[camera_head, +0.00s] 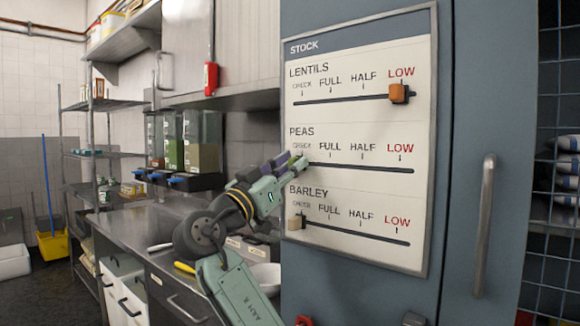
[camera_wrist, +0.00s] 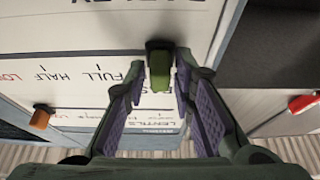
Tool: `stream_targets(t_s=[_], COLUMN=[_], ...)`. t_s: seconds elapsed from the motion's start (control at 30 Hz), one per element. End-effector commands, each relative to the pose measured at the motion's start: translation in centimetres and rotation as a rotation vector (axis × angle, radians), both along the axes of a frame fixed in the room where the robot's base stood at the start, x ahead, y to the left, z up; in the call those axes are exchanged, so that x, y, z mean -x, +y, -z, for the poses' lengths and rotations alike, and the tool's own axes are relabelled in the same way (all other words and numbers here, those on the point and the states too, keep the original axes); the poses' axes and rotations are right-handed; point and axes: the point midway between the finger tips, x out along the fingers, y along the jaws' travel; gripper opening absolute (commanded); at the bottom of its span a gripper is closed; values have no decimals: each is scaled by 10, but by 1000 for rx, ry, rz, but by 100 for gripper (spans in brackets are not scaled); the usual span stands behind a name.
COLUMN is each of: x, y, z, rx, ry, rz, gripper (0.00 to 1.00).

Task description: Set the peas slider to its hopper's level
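The stock board (camera_head: 352,117) fills the centre right of the head view, with rows for lentils, peas and barley. The green peas slider (camera_head: 300,163) is at the CHECK mark, the left end of its slot. My gripper (camera_head: 285,163) reaches it from the left. In the wrist view, my gripper (camera_wrist: 160,78) is open with the green peas slider (camera_wrist: 160,72) between its fingertips, a gap showing on the left side. Of the clear hoppers at the back, the middle one (camera_head: 173,125) has green contents, filled to roughly half; its exact level is hard to read.
The orange lentils slider (camera_head: 398,93) is at LOW. The beige barley slider (camera_head: 296,222) is at CHECK. A vertical door handle (camera_head: 484,225) stands right of the board. A steel counter (camera_head: 130,222) lies left of my arm. A red object (camera_head: 211,78) hangs above.

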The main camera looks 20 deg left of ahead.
Motion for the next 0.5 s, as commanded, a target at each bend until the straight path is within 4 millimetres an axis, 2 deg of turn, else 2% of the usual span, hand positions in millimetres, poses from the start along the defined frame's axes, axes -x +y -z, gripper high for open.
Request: stream_targets(t_s=[0.03,0.3,0.5], x=[0,0,0], y=[0,0,0], z=[0,0,0], rx=[0,0,0], ry=[0,0,0], rz=[0,0,0], gripper=[18,0,0])
